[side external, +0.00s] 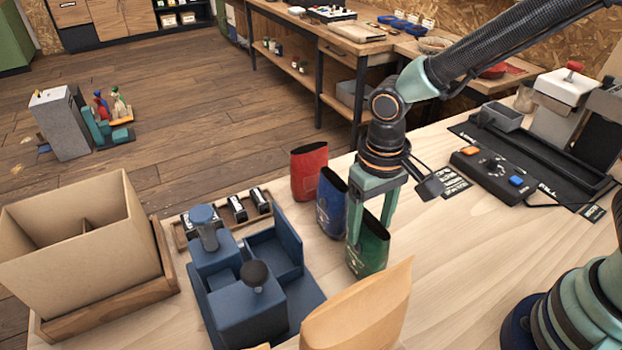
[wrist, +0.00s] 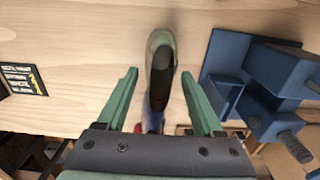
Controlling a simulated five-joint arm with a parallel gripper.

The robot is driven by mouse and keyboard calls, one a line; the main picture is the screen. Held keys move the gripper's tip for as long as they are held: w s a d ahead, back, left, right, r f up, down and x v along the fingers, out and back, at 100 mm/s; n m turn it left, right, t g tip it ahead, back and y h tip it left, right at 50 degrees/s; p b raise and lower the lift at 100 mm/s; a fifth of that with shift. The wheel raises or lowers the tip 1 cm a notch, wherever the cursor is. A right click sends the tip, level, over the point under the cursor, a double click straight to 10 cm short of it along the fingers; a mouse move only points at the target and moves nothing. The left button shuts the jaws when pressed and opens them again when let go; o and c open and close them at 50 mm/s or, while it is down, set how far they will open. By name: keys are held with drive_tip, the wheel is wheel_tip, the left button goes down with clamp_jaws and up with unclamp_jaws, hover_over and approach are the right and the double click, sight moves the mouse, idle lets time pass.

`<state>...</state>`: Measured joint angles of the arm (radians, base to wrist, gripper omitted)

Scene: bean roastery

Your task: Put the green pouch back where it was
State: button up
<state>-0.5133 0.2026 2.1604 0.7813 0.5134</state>
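The green pouch (side external: 368,252) stands upright on the wooden table, at the near end of a row with the blue pouch (side external: 331,205) and the red pouch (side external: 309,172). My gripper (side external: 369,231) points down over the green pouch, with its fingers around the pouch's upper part. In the wrist view, my gripper (wrist: 159,72) is open, with a finger on either side of the green pouch (wrist: 160,50) and a clear gap to each. The pouch's dark open top shows between the fingers. The blue and red pouches are mostly hidden there.
A blue fixture with round knobs (side external: 250,310) stands left of the pouches. A tan paper bag (side external: 365,312) stands close in front. A cardboard box (side external: 85,250) is at the far left. A control box (side external: 492,168) lies on the right; bare table lies between it and the pouches.

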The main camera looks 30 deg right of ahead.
wheel_tip(320, 180, up, 12)
drive_tip(key=d+r+t, duration=0.1)
drive_tip(key=d+t, duration=0.1)
drive_tip(key=d, duration=0.6)
drive_tip(key=s+d+r+t, duration=0.1)
drive_tip(key=d+r+t, duration=0.1)
drive_tip(key=d, duration=0.7)
drive_tip(key=shift+s+t, duration=0.25)
drive_tip(key=shift+t, duration=0.55)
